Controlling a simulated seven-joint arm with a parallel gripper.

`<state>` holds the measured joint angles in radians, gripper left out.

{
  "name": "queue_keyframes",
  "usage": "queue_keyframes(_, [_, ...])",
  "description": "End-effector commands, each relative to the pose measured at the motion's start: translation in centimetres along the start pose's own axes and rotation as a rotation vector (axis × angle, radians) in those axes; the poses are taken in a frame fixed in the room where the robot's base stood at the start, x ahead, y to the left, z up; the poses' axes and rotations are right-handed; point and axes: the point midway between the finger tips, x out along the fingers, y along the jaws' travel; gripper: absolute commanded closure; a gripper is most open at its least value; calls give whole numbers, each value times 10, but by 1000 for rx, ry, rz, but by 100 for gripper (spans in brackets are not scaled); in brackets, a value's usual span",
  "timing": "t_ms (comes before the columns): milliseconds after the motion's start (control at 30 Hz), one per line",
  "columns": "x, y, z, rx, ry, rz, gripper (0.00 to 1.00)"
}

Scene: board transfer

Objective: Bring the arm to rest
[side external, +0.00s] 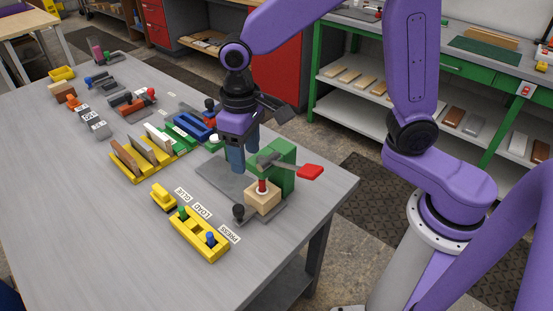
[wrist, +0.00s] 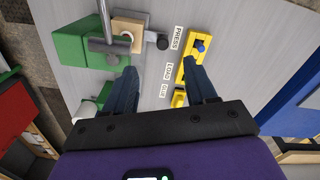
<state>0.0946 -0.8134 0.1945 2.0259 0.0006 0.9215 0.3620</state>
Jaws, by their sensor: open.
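My gripper (side external: 243,160) is above the table beside the green press (side external: 283,160), on its far left side in the side view. In the wrist view my gripper (wrist: 163,85) has its two blue fingers apart, with nothing between them. The press has a lever with a red handle (side external: 309,171) and a red plunger (side external: 262,186) over a pale wooden block (side external: 263,198). The block also shows at the top of the wrist view (wrist: 131,26). How high the fingertips are above the table is hard to tell.
A yellow base with a green and a blue knob (side external: 199,236) stands at the table's near edge by printed labels. A yellow rack (side external: 138,163) holds several boards. Blue blocks (side external: 195,126) lie behind my gripper. The table's left front is clear.

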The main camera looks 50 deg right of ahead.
Motion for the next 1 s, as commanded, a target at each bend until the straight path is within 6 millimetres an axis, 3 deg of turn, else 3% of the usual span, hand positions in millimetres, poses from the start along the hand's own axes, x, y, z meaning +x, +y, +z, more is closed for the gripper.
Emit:
queue_keyframes(333, [-14, 20, 91, -289, 14, -6, 44])
queue_keyframes(700, [-15, 44, 185, -568, 24, -10, 44])
queue_keyframes(900, [-12, 56, 226, -693, 28, -12, 44])
queue_keyframes(1000, [-11, 58, 236, -726, 29, -12, 44])
